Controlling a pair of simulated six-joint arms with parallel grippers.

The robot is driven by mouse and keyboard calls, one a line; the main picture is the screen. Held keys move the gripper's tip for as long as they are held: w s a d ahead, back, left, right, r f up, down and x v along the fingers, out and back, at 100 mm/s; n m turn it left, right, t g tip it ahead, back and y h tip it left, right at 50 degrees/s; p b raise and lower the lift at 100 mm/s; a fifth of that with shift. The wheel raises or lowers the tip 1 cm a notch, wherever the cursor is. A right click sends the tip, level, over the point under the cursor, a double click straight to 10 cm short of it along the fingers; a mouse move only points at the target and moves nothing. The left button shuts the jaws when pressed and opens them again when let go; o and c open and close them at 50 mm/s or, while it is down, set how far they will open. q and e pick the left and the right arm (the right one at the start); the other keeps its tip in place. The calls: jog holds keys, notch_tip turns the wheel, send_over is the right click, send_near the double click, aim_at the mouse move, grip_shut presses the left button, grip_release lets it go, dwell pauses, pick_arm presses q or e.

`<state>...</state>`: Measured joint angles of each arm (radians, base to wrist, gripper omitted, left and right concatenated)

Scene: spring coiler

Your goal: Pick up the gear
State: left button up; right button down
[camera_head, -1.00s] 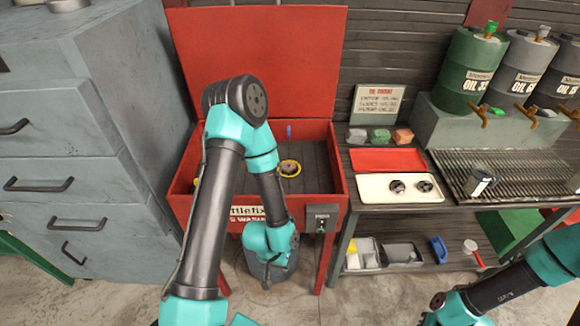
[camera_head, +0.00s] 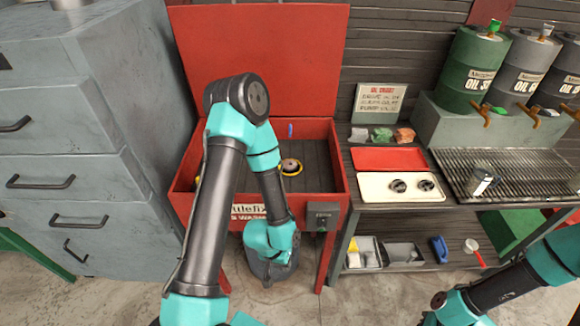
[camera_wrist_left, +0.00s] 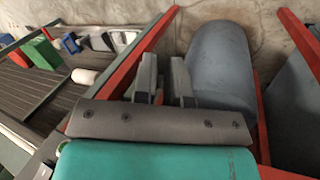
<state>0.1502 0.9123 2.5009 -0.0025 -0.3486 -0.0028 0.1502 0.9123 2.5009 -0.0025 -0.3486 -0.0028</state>
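A round part with a pinkish-brown centre and a yellow rim (camera_head: 291,167) lies on the floor of the red wash basin (camera_head: 338,186). Two dark round toothed-looking parts (camera_head: 398,186) (camera_head: 426,185) lie on the white tray (camera_head: 375,194). I cannot tell for certain which is the gear. My left arm crosses in front of the basin, its wrist bent down at the basin's front. In the left wrist view, my left gripper (camera_wrist_left: 164,82) has a narrow gap between its fingers with nothing in it, and a grey drum lies beyond. My right gripper is out of view.
The basin's raised red lid (camera_head: 265,55) stands behind it. The grey drum (camera_head: 270,268) is under its front edge. A red tray (camera_head: 388,159), oil drums (camera_head: 470,65) and a metal grate (camera_head: 520,172) are to the right. Grey drawers (camera_head: 75,170) stand left.

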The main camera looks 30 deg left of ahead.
pick_arm(q)
jog(key=o, duration=1.3)
jog(key=shift+o, duration=0.2)
jog(key=w+d+r+m+t, duration=0.15)
jog(key=w+r, duration=0.25)
jog(key=r, duration=0.8)
jog(key=w+d+r+m+t, duration=0.15)
jog(key=w+r, duration=0.25)
jog(key=r, duration=0.8)
jog(key=w+r+n, duration=0.1)
jog(key=w+r, duration=0.1)
jog(key=w+a+r, duration=0.1)
jog(key=w+r, duration=0.1)
jog(key=w, duration=0.1)
jog(key=w+r+n+g, duration=0.1)
jog(key=w+r, duration=0.1)
jog(key=shift+w+a+n+h, duration=0.2)
jog(key=shift+w+n+h, duration=0.1)
jog(key=shift+w, duration=0.1)
jog(key=w+a+n+g+y, duration=0.2)
jog(key=w+a+n+y, duration=0.2)
jog(key=w+a+n, duration=0.9)
jog(key=w+a, duration=0.3)
jog(key=w, duration=0.1)
jog(key=shift+w+f+g, duration=0.2)
jog(key=shift+w+g, duration=0.1)
jog(key=shift+g, duration=0.1)
